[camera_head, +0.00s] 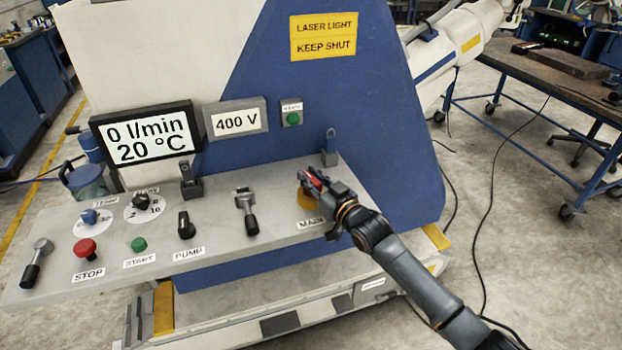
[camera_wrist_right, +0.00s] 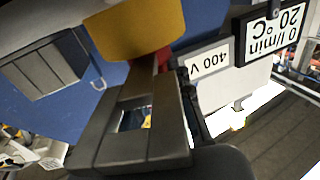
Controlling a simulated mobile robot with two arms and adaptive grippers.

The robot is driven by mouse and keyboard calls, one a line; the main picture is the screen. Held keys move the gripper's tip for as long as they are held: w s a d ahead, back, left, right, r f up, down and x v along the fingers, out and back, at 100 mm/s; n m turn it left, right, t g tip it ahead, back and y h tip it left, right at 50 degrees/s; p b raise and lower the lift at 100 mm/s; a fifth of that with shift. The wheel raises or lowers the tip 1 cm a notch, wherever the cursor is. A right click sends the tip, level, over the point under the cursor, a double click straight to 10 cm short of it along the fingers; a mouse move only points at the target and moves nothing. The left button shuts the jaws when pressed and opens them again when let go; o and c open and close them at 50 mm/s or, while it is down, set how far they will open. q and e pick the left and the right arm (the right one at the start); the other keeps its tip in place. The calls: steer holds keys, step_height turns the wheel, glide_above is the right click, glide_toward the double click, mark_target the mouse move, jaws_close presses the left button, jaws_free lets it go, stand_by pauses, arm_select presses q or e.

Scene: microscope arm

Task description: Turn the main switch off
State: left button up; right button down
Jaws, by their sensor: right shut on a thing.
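The main switch is a red handle (camera_head: 316,184) on a round yellow base (camera_head: 306,199), near the right end of the grey control panel, behind the label MAIN. My right gripper (camera_head: 312,179) is shut on the red handle and hides much of it. In the right wrist view the yellow base (camera_wrist_right: 135,28) is close at the top, with a bit of the red handle (camera_wrist_right: 164,58) beside the dark finger pads. The handle's exact angle is hard to tell. My left gripper is not in view.
The panel (camera_head: 215,230) also holds a red STOP button (camera_head: 85,248), a green START button (camera_head: 139,244), a PUMP switch (camera_head: 186,226) and a lever (camera_head: 247,211). An upright lever (camera_head: 330,148) stands just behind the main switch. Displays show 0 l/min, 20 °C (camera_head: 147,138) and 400 V (camera_head: 236,121).

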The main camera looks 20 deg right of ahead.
steer(key=shift+r, duration=0.15)
steer(key=c, duration=1.2)
jaws_free()
steer(key=shift+s+d+f, duration=0.1)
steer(key=shift+s+f, duration=0.1)
steer(key=v, duration=1.1)
steer(key=shift+s, duration=0.25)
steer(key=shift+d+r, duration=0.1)
